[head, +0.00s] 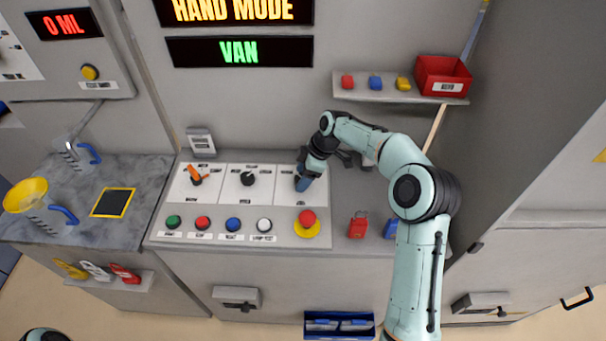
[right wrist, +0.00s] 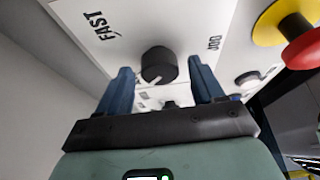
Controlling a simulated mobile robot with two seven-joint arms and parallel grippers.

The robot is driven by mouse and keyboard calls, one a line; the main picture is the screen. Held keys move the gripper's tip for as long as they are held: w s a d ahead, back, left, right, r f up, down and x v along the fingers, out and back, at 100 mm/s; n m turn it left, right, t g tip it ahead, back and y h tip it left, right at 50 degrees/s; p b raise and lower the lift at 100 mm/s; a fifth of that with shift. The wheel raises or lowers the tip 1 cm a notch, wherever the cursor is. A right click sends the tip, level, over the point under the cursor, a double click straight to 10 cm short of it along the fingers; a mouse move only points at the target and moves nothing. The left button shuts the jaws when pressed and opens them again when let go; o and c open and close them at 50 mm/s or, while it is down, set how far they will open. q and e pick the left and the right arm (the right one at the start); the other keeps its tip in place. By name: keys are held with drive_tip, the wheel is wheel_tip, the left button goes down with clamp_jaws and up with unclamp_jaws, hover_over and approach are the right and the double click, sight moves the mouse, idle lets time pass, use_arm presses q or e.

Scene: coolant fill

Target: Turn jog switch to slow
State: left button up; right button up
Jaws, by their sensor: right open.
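The jog switch is a black round knob (right wrist: 158,64) on a white plate, with a white pointer mark on its lower side in the right wrist view. The word FAST (right wrist: 100,25) is printed to its upper left; a second label to its right is too small to read surely. My right gripper (right wrist: 161,72) is open, with its blue fingers on either side of the knob; whether they touch it cannot be told. In the head view my right gripper (head: 303,182) is over the panel's right-hand plate and hides the knob. My left gripper is out of view.
An orange selector (head: 196,174) and a black selector (head: 248,179) are to the left. Several push buttons line the panel's front, with a red emergency stop (head: 307,219) close to my gripper. A red padlock (head: 358,226) stands right of the panel. A shelf (head: 374,93) is above.

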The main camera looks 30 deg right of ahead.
drive_tip(key=shift+d+r, duration=0.15)
drive_tip(key=shift+r, duration=0.2)
drive_tip(key=v, duration=0.2)
drive_tip(key=shift+s+d+r, duration=0.2)
drive_tip(key=shift+s+d, duration=0.05)
drive_tip(key=shift+d, duration=0.1)
drive_tip(key=s+d, duration=0.2)
drive_tip(key=d, duration=0.1)
drive_tip(key=s+d+b, duration=0.1)
drive_tip(key=s+d, duration=0.1)
drive_tip(key=d, duration=0.1)
drive_tip(key=s+d, duration=0.2)
drive_tip(key=d, duration=0.1)
drive_tip(key=shift+d+b, duration=0.3)
drive_tip(key=shift+d, duration=0.05)
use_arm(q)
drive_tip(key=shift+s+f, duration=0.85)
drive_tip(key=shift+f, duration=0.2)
use_arm(e)
drive_tip(key=shift+w+a, duration=0.1)
